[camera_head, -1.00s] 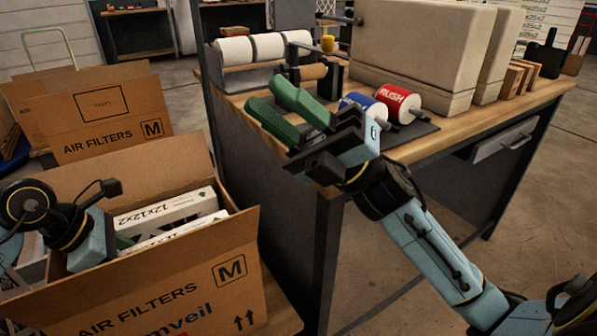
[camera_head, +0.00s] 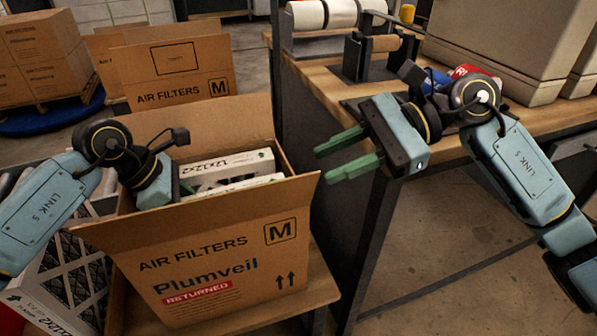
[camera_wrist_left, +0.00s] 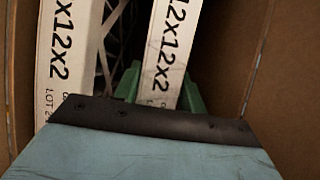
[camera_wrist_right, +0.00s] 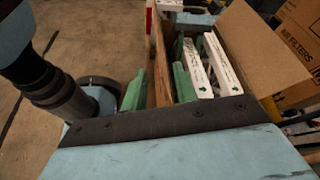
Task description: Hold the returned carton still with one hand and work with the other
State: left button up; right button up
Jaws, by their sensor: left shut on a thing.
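The returned carton (camera_head: 235,262), marked Plumveil with a red RETURNED label, stands open with boxed filters (camera_head: 228,168) inside. My left gripper reaches down into it, its fingertips hidden in the head view. The left wrist view shows its green fingers shut on one white 12x12x2 filter (camera_wrist_left: 168,55), with another filter (camera_wrist_left: 70,50) beside it. My right gripper (camera_head: 335,162) is open and empty at the carton's right side, fingers pointing at it. In the right wrist view the carton's wall edge (camera_wrist_right: 159,60) appears between its fingers; contact cannot be told.
The workbench (camera_head: 325,85) with paper rolls (camera_head: 341,13), a red roll and a blue roll partly behind my right arm, stands at the right. Another air filter carton (camera_head: 175,75) is behind. A loose filter (camera_head: 65,280) leans at left. Floor at lower right is clear.

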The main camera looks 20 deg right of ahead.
aim_at(287, 179)
jog(key=x, duration=0.7)
jog(key=shift+a+f, duration=0.1)
jog(key=shift+a, duration=0.25)
grip_shut()
pick_arm(q)
jog(key=shift+r, duration=0.1)
dwell(0.8)
jog(key=shift+r, duration=2.05)
pick_arm(e)
jog(key=shift+w, duration=0.1)
